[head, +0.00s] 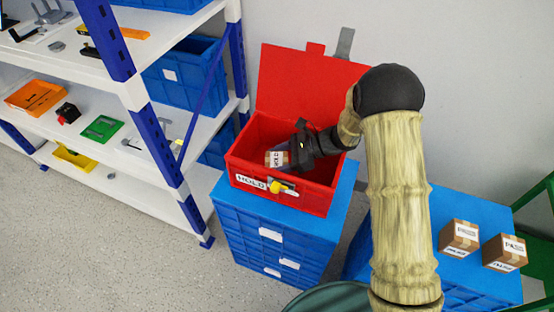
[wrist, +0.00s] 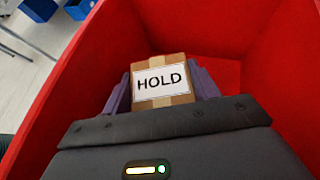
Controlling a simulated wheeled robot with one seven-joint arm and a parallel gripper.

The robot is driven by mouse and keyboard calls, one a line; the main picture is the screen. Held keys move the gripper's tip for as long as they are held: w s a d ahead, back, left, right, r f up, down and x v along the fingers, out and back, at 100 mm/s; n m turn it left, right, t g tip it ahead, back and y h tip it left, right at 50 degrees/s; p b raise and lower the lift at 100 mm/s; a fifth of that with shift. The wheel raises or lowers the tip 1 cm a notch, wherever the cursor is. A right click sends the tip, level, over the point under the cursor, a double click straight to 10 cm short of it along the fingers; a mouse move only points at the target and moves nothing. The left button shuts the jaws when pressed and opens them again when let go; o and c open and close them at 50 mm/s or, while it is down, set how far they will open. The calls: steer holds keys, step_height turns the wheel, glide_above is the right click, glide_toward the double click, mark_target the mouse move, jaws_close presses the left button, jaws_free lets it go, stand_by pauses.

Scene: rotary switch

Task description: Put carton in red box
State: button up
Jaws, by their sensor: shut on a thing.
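The red box (head: 247,182) stands with its lid up on a stack of blue crates in the head view, its front labelled HOLD. Its red inner wall (wrist: 285,75) surrounds my gripper in the wrist view. My gripper (head: 284,157) reaches into the box from the right. It is shut on a small brown carton (wrist: 160,99) with a white HOLD label. The carton also shows inside the box in the head view (head: 276,159). I cannot tell whether the carton touches the box floor.
Blue crates (head: 262,235) support the red box. Two cartons labelled PASS (head: 459,238) stand on a blue surface at the right. A white shelf unit with blue posts (head: 160,135) is at the left. The open red lid (head: 300,82) rises behind the box.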

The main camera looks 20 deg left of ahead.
steer(key=o, duration=1.1)
steer(key=shift+r, duration=0.1)
steer(key=v, duration=0.7)
steer(key=shift+d+p, duration=0.25)
steer(key=shift+p, duration=0.05)
